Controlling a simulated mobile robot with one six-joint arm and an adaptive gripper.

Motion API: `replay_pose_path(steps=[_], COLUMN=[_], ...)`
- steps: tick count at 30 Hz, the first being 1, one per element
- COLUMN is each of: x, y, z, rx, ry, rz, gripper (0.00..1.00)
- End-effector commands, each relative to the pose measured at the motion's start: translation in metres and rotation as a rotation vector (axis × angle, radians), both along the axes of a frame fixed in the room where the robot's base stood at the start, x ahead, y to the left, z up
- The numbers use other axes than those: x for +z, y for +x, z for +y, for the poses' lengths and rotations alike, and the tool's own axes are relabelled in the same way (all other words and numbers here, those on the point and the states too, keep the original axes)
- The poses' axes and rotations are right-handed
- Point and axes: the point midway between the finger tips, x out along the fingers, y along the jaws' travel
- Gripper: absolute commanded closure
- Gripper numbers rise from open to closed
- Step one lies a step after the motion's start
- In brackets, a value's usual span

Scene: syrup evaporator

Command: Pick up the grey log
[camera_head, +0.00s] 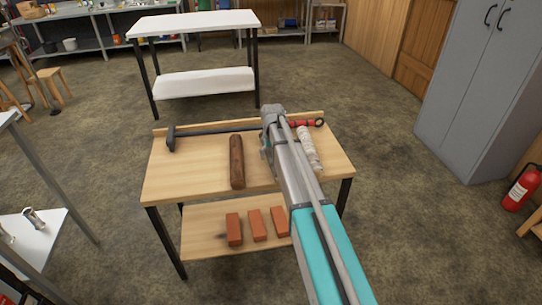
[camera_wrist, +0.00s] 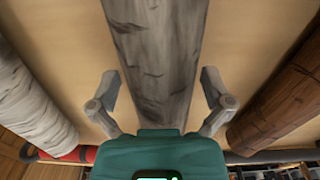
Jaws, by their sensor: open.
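The grey log (camera_wrist: 155,45) runs lengthwise down the middle of the wrist view, on the pale wooden table top. In the head view my arm hides it. My gripper (camera_wrist: 158,76) is open, with one finger on each side of the log. The fingers look clear of its sides; their exact height against it cannot be told. In the head view my gripper (camera_head: 267,142) is over the middle of the table, partly hidden by my arm.
A brown log (camera_head: 237,162) and a whitish log (camera_head: 309,150) lie on either side on the wooden table (camera_head: 190,178). A long-handled hammer (camera_head: 210,130) with a red grip lies along the back edge. Several orange bricks (camera_head: 256,225) are on the lower shelf.

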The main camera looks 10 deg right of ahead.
Motion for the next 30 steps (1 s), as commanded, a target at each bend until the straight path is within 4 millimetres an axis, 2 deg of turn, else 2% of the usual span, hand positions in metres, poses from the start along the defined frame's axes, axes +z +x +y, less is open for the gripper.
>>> replay_pose_path(steps=[4,15,18,30], x=[0.0000,-0.0001,0.0000,0.0029], y=[0.0000,0.0000,0.0000,-0.0001], z=[0.0000,-0.0001,-0.0002,-0.0005], rx=[0.000,0.000,0.000,-0.001], ry=[0.000,0.000,0.000,0.000], rz=[0.000,0.000,0.000,0.000], gripper=[0.00,0.69,0.84,0.84])
